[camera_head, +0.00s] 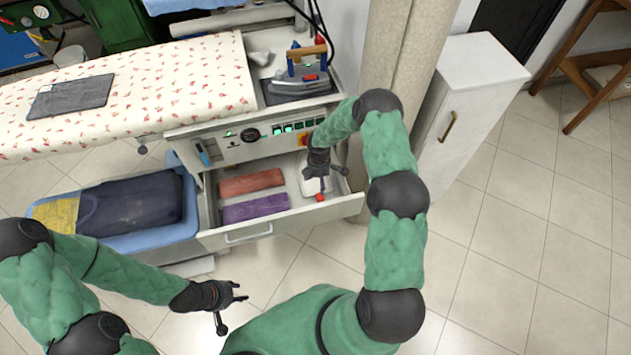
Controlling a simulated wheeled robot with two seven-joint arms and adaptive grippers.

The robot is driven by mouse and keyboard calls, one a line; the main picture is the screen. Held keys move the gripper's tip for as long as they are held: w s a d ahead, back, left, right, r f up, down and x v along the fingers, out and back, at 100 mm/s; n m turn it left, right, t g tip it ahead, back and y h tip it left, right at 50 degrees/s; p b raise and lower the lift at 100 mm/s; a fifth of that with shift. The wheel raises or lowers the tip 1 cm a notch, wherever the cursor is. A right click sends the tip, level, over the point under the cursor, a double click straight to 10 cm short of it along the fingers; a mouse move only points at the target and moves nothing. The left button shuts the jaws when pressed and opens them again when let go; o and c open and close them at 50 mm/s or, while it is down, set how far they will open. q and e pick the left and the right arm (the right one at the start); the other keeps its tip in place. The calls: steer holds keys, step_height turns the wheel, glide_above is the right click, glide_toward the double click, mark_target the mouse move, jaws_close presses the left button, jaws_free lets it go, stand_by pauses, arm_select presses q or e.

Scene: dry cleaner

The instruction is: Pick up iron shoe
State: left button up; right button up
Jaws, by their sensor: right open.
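A pale, flat piece that looks like the iron shoe (314,187) lies in the right part of the open drawer (282,221). My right gripper (333,182) is open over the drawer, right above the pale piece, and hides part of it. I cannot tell whether the fingers touch it. A small red spot shows by the lower finger. My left gripper (232,309) is open and empty, in front of the drawer and below it in the picture. The iron (303,80) stands on its rest on top of the unit.
A red folded cloth (251,182) and a purple one (256,208) lie left in the drawer. The ironing board (165,85) holds a grey pad (70,97). A blue basket (180,232) stands left of the drawer, a white cabinet (477,95) to the right.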

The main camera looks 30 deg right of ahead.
steer(key=b, duration=0.2)
glide_above(319, 194)
step_height(319, 194, down, 6)
steer(key=shift+a+r, duration=0.15)
steer(key=shift+r, duration=0.05)
step_height(319, 194, down, 5)
steer(key=shift+f+b, duration=0.1)
steer(key=shift+b, duration=1.15)
steer(key=shift+s, duration=0.1)
steer(key=c, duration=1.3)
